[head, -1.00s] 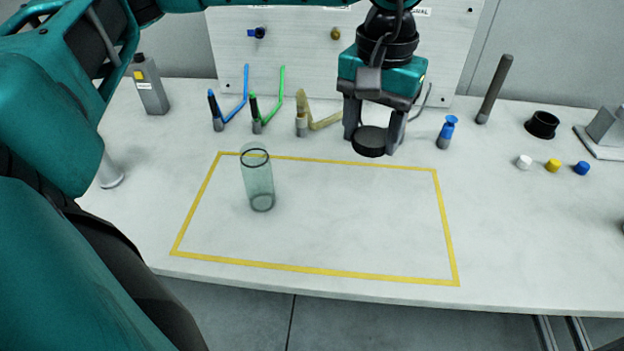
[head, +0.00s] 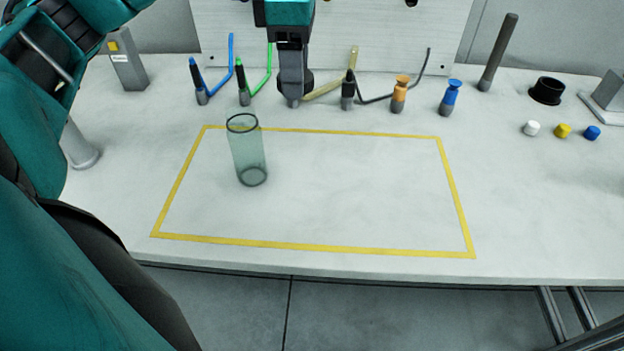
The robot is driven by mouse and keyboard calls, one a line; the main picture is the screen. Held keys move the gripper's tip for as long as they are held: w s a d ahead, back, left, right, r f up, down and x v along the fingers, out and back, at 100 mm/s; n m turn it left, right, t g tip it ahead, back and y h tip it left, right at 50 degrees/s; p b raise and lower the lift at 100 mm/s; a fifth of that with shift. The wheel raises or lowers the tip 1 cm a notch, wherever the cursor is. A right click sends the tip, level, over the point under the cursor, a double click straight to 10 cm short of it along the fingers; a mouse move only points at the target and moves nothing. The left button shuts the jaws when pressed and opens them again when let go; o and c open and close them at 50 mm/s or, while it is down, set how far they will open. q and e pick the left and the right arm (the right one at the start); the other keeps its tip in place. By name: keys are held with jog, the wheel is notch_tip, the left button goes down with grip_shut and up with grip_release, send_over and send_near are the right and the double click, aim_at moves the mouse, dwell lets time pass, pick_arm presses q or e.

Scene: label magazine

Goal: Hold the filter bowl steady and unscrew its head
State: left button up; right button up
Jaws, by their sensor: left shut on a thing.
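The filter bowl (head: 249,155) is a clear, greenish open-topped cylinder. It stands upright inside the yellow outline, toward its left, with nothing on its rim and no gripper touching it. My left gripper (head: 292,98) is seen side-on, above the back of the table, behind and to the right of the bowl. My right gripper is not in view.
Blue (head: 199,84) and green (head: 243,82) hooked tools and an orange-topped piece (head: 399,94) stand along the back. The yellow outline (head: 312,246) is clear right of the bowl.

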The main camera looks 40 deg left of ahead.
pick_arm(q)
jog(key=b, duration=0.2)
send_over(299, 179)
notch_tip(299, 179, down, 15)
jog(key=shift+f+b, duration=0.4)
jog(key=shift+f, duration=2)
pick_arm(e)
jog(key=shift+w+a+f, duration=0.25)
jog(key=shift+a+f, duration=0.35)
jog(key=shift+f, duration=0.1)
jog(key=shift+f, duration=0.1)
pick_arm(q)
jog(key=o, duration=0.7)
jog(key=shift+f, duration=0.15)
jog(key=o, duration=0.5)
jog(key=shift+c, duration=0.2)
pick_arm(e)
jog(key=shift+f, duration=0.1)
